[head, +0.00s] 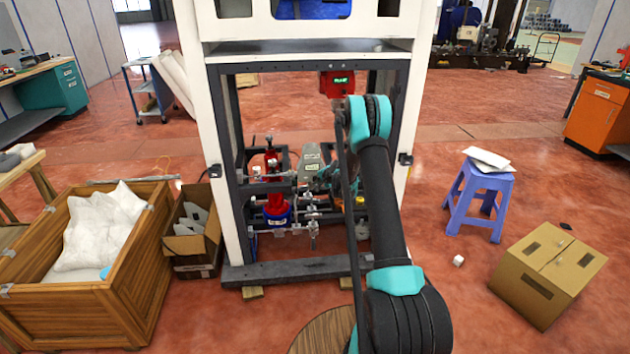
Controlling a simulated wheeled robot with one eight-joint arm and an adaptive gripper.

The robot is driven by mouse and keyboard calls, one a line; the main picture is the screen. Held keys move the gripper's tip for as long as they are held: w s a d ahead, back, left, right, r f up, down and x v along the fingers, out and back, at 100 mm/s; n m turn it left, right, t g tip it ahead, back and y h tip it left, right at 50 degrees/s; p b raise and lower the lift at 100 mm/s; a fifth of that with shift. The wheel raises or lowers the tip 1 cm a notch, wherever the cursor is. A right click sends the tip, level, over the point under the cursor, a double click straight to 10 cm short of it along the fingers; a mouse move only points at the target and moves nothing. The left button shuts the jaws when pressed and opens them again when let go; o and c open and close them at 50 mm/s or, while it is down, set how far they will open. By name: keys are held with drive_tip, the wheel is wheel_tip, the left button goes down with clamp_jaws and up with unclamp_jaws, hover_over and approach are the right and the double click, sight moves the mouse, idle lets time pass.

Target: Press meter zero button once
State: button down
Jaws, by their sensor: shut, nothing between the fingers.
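The meter (337,84) is a small red box with a lit green display, under the top crossbeam inside the white and dark machine frame. Its zero button is too small to make out. My arm (380,195) rises in front of the frame and bends at a teal elbow, just below and right of the meter. My gripper (320,183) is small and partly hidden behind the arm, low among the machinery and well below the meter. It is shut and holds nothing. Its fingertips are hard to tell from the parts around it.
The machine frame's posts (402,130) stand on both sides of the arm. A red cylinder (272,180) and pipework fill the lower left. A wooden crate (130,290) and open carton (195,235) stand left; a blue stool (478,195) and closed carton (548,272) stand right.

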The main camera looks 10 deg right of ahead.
drive_tip(key=shift+w, duration=0.15)
drive_tip(key=shift+w, duration=0.3)
drive_tip(key=shift+w, duration=0.45)
idle(0.9)
drive_tip(key=shift+s, duration=0.15)
idle(0.3)
drive_tip(key=shift+s, duration=0.75)
drive_tip(key=shift+s, duration=2.5)
